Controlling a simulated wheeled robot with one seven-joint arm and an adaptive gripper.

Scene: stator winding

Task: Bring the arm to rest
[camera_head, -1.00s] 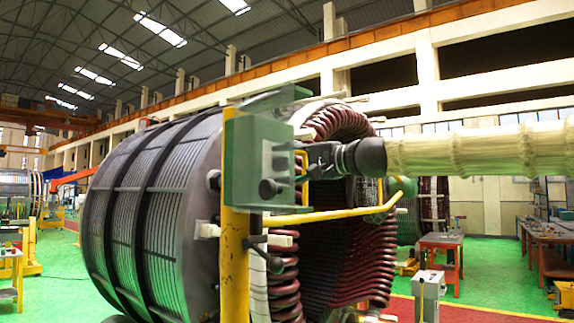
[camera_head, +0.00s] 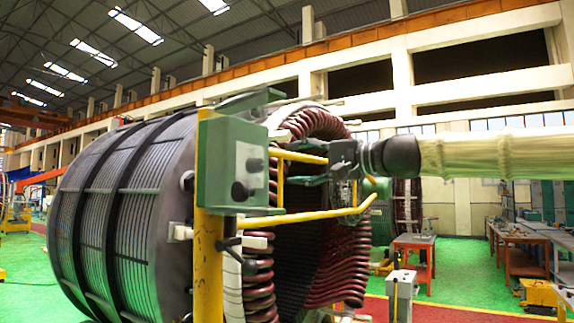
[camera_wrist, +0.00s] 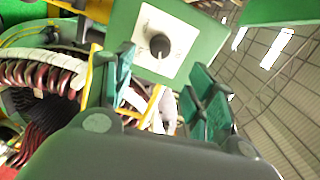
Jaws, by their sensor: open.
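My gripper (camera_wrist: 166,90) is open, its two green fingers apart in the wrist view with nothing held between them. In the head view my sleeved arm reaches in from the right, and the gripper end is partly lost against the coils. A green control box (camera_head: 232,165) stands on a yellow post to the left of my gripper. In the wrist view its pale panel with a black rotary knob (camera_wrist: 160,46) faces me just beyond the fingers. A gap between fingers and knob seems to show, but its size is hard to tell.
A large stator (camera_head: 125,215) with dark red coils (camera_head: 340,255) stands behind the box. Yellow rails (camera_head: 310,216) run close below my gripper. A red table (camera_head: 414,250) and a grey pedestal (camera_head: 401,292) stand at right.

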